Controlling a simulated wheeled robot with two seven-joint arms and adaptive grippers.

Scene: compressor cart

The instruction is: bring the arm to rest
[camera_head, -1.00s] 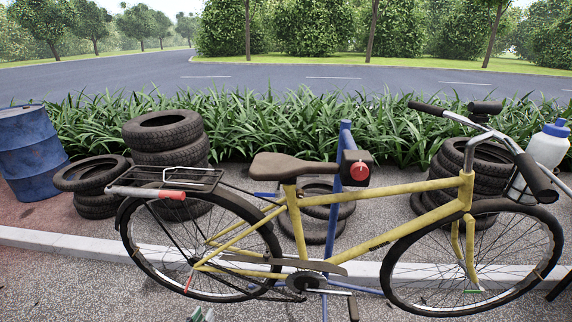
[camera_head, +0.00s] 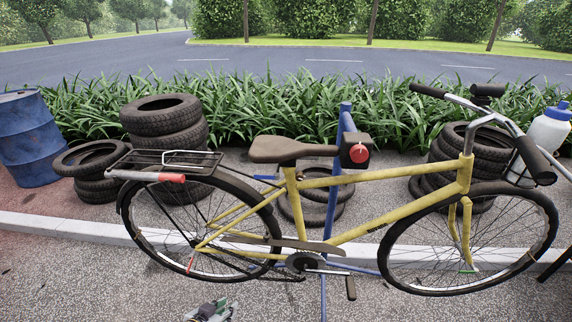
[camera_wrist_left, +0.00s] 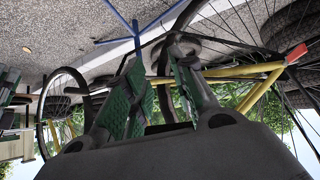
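My left gripper (camera_head: 212,310) shows at the bottom edge of the head view, below the bicycle's rear wheel and apart from it. Only its tip part shows there; the rest of my left arm is out of frame. In the left wrist view, its two green-padded fingers (camera_wrist_left: 160,95) stand apart with no held thing visible between them. The yellow bicycle (camera_head: 400,212) stands upright in front of the gripper, at a blue stand (camera_head: 336,185). It also shows upside down in the left wrist view (camera_wrist_left: 245,70).
A dark box with a red knob (camera_head: 358,152) sits by the saddle. Tyre stacks (camera_head: 165,120), a blue barrel (camera_head: 27,140) and a white-and-blue jug (camera_head: 548,130) stand behind, before a plant strip. The grey pavement (camera_head: 90,280) at front left is clear.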

